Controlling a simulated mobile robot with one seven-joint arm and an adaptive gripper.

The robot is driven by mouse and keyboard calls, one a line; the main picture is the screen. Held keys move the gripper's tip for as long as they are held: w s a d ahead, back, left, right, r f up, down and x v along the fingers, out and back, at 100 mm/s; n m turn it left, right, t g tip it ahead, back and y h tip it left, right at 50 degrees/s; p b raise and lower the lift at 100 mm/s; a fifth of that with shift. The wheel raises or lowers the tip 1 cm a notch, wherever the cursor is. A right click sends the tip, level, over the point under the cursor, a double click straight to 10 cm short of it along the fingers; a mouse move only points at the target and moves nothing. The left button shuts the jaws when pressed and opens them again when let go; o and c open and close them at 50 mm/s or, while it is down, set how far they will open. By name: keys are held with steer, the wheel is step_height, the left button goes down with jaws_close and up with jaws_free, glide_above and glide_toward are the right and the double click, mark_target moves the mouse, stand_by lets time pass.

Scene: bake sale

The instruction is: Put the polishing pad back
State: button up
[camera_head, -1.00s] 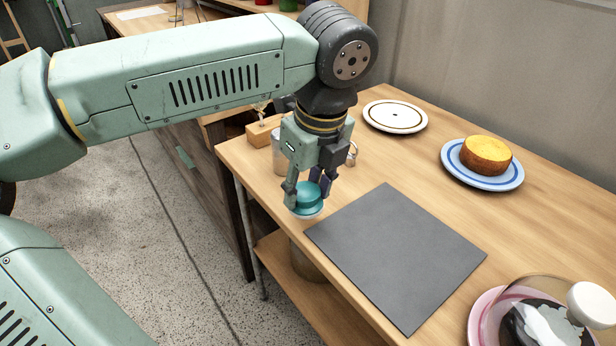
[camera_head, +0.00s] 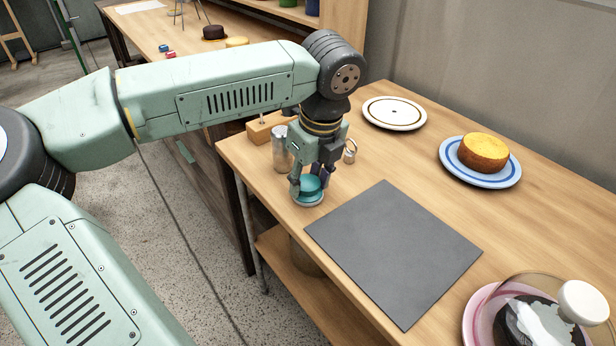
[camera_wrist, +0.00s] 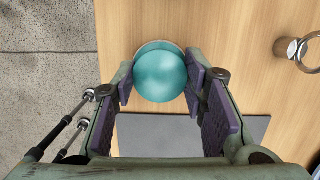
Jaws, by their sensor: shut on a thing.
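The polishing pad (camera_head: 309,187) has a round teal top and a pale rim or disc below it. It is near the left edge of the wooden table, left of the dark grey mat (camera_head: 394,255). My gripper (camera_head: 311,181) points down and is shut on the pad, with a finger on either side. The wrist view shows the teal top (camera_wrist: 160,77) between the purple finger pads. I cannot tell whether its underside touches the table.
A white plate (camera_head: 394,103), a yellow cake (camera_head: 483,153) on a blue-rimmed plate, and a glass-domed pink plate (camera_head: 478,315) are farther off.

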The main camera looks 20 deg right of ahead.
mark_target(317, 199)
steer(key=shift+f, duration=0.2)
steer(key=o, duration=1.3)
steer(key=shift+r, duration=0.1)
steer(key=shift+r, duration=0.25)
steer(key=r, duration=0.3)
steer(key=s+r, duration=0.1)
steer(key=r, duration=0.3)
steer(key=s+d+r, duration=0.1)
steer(key=r, duration=0.3)
steer(key=shift+s+r, duration=0.1)
steer(key=shift+r, duration=0.15)
